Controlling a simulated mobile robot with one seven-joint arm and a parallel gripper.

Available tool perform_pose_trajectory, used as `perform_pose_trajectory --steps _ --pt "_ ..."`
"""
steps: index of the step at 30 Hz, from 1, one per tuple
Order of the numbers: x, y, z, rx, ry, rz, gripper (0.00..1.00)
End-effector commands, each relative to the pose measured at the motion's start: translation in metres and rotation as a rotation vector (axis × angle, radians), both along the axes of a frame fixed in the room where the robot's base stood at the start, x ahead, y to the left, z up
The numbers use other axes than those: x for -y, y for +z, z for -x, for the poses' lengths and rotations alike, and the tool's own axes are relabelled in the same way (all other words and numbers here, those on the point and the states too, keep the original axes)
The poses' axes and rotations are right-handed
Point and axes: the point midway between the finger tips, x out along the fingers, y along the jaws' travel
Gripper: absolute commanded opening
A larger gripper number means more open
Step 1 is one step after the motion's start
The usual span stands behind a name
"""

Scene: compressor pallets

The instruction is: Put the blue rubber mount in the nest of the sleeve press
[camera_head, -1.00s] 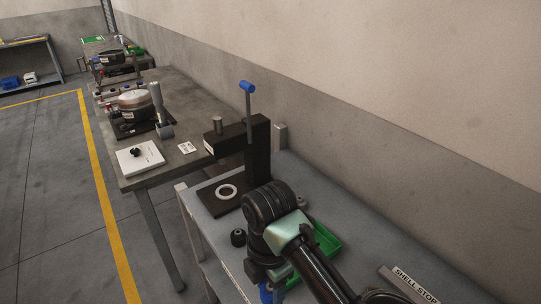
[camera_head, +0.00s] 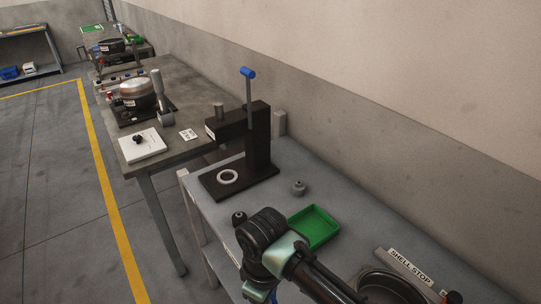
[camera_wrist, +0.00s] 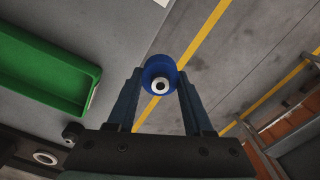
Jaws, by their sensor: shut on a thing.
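The blue rubber mount (camera_wrist: 151,70), a round piece with a pale ring and dark hole in its end, is between the two fingers of my gripper (camera_wrist: 158,85), which is shut on it. In the head view my arm hides most of the gripper at the bottom edge, and I cannot make out the mount there. The sleeve press (camera_head: 258,145) is black, with a blue-knobbed lever, and stands on the grey bench beyond my arm. A pale ring (camera_head: 228,177), seemingly its nest, lies on the base plate and looks empty. My gripper is well apart from it, over the bench's floor-side edge.
A green tray (camera_head: 315,226) lies right of my arm. A dark round mount (camera_head: 239,217) and a grey one (camera_head: 298,188) stand on the bench. A "SHELL STOP" bar (camera_head: 409,267) is at lower right. A farther table holds a compressor (camera_head: 138,94).

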Motion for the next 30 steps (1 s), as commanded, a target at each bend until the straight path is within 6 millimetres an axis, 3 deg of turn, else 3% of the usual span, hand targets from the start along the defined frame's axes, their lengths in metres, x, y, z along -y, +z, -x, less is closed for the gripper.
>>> perform_pose_trajectory --steps 12,18,24,30 --pt "0.006 -0.037 0.04 0.0 -0.675 0.003 0.0" --pt "0.009 -0.05 0.058 0.001 -0.928 0.003 0.0" --pt "0.01 -0.057 0.067 0.002 -1.053 0.001 0.0" --pt "0.008 -0.059 0.069 -0.003 -1.073 -0.005 0.0"
